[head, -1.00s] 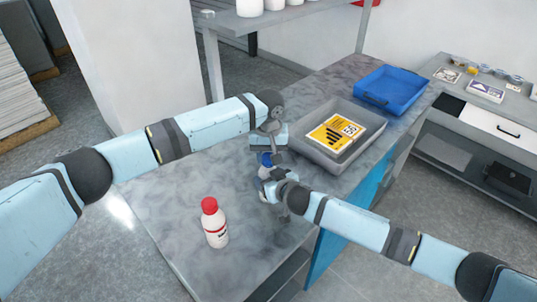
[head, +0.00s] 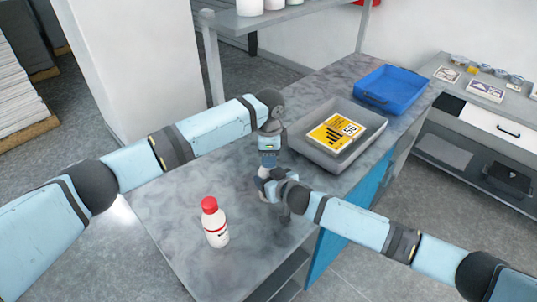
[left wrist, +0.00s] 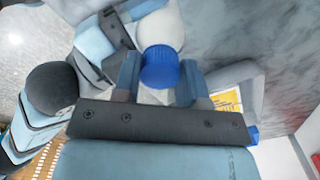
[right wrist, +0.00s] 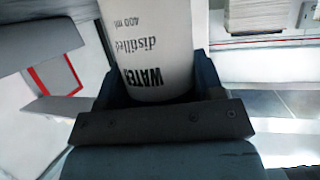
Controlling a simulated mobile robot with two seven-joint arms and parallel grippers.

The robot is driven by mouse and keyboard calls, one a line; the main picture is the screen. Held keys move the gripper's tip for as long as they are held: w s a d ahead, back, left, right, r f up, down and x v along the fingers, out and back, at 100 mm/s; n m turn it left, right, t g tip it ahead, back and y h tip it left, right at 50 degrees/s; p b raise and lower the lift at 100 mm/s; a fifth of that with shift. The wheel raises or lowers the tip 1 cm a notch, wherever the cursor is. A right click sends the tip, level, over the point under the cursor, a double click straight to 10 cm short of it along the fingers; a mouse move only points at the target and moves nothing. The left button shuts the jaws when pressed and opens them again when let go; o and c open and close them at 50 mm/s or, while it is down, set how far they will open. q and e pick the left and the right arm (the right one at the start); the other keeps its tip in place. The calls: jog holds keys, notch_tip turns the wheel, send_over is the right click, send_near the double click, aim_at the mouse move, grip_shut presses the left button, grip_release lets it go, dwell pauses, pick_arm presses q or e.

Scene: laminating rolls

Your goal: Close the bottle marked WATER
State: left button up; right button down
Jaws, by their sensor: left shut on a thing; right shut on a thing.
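The white bottle lettered WATER (right wrist: 157,45) fills the top of the right wrist view, between the fingers of my right gripper (right wrist: 152,90). In the head view my right gripper (head: 268,186) holds it at the table, and the arms mostly hide it. A blue cap (left wrist: 160,70) sits between the fingers of my left gripper (left wrist: 157,82), which is shut on it. In the head view the left gripper (head: 268,160) points down just above the right one. How far the cap is seated on the bottle's mouth cannot be seen.
A white bottle with a red cap (head: 214,222) stands on the table at the front left. A grey tray (head: 310,149) with a yellow sign stands behind the grippers, and a blue tray (head: 412,85) farther back. The table's left part (head: 165,205) is clear.

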pick_arm(q)
jog(key=o, duration=1.1)
jog(key=shift+r, duration=0.1)
notch_tip(320, 180, up, 12)
pick_arm(e)
jog(key=shift+c, duration=0.8)
grip_release()
pick_arm(q)
jog(key=shift+f+b, duration=0.65)
jog(key=shift+f, duration=0.1)
pick_arm(e)
jog(key=v, duration=1.4)
